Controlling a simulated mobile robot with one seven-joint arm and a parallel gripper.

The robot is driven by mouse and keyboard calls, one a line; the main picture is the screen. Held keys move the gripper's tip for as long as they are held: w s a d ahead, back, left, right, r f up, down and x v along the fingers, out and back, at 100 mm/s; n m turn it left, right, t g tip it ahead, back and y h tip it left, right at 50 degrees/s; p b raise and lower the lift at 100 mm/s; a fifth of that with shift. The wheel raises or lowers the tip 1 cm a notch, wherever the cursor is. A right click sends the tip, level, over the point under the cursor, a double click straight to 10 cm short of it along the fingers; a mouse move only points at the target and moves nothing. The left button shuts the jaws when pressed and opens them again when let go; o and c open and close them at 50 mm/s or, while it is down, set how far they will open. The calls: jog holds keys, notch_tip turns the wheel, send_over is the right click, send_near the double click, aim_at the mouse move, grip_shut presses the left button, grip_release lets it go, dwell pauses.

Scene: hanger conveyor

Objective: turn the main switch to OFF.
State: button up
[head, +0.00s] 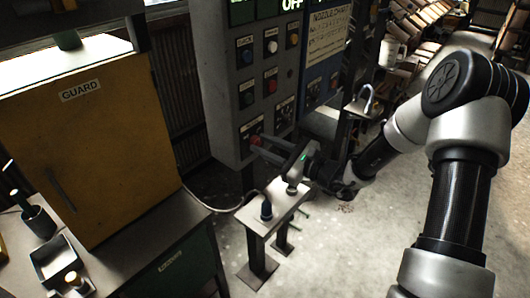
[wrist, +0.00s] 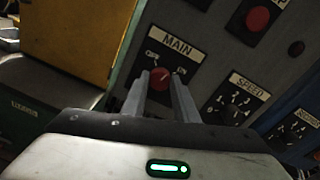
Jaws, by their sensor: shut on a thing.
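The main switch (wrist: 160,77) is a red rotary knob on a dark plate labelled MAIN, low on the grey control panel. In the wrist view my gripper (wrist: 161,76) has its two fingers on either side of the red knob, shut on it. In the head view my gripper (head: 256,145) reaches the lower left part of the panel (head: 225,110), where a bit of red shows by the fingertips.
A SPEED knob (wrist: 236,108) sits right of the main switch, with a red button (wrist: 258,19) above. A small stand (head: 256,221) is below my gripper. A yellow GUARD cabinet (head: 110,130) and a bench (head: 175,245) stand left. Open floor (head: 340,245) lies right of the stand.

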jog(key=n+b, duration=0.3)
jog(key=b, duration=0.1)
jog(key=shift+f+n+b, duration=0.35)
jog(key=shift+f+n, duration=0.05)
jog(key=n+b, duration=0.3)
jog(key=b, duration=0.3)
jog(key=n+b, duration=0.3)
jog(key=b, duration=0.2)
jog(key=shift+s+a+t+h+b, duration=0.1)
jog(key=shift+t+h+b, duration=0.2)
jog(key=shift+h+b, duration=0.1)
jog(key=n+b, duration=0.1)
jog(key=b, duration=0.2)
jog(key=shift+r+n, duration=0.25)
jog(key=shift+n, duration=0.15)
jog(key=o, duration=1.1)
jog(key=shift+r, duration=0.1)
jog(key=shift+c, duration=0.2)
